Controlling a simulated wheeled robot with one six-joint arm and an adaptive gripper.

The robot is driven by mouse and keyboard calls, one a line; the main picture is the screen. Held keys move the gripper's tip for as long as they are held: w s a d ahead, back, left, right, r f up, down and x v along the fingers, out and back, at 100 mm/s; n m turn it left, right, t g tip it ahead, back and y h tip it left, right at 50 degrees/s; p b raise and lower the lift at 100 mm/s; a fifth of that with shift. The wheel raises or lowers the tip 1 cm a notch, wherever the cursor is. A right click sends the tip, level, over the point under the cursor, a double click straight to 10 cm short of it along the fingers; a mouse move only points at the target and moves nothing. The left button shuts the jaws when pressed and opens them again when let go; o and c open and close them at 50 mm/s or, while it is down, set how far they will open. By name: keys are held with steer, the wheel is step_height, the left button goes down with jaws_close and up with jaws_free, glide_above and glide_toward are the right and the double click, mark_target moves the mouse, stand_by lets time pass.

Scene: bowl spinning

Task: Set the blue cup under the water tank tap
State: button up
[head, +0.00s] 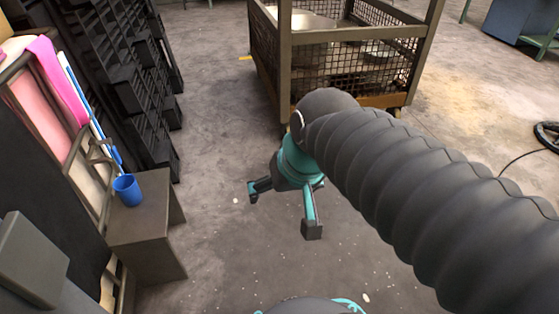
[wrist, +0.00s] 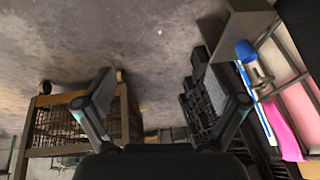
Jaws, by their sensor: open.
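The blue cup (head: 127,190) stands upright on a small grey bench (head: 148,222) at the left of the head view. It also shows near the upper right of the wrist view (wrist: 245,51). My gripper (head: 283,212) is open and empty, in the air over the floor to the right of the bench and apart from the cup. Its two spread fingers show in the wrist view (wrist: 160,92) with bare floor between them. I cannot make out a water tank or a tap clearly in either view.
A wire-mesh cage cart (head: 345,75) stands at the top centre. Black stacked crates (head: 120,70) and a rack with a pink cloth (head: 62,85) line the left side. A black hose (head: 546,135) lies at the far right. The floor between bench and cart is clear.

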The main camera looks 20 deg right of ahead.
steer(key=shift+s+d+f+n+t+h, duration=0.1)
steer(key=shift+s+d+n+t+h, duration=0.45)
steer(key=shift+s+d, duration=0.75)
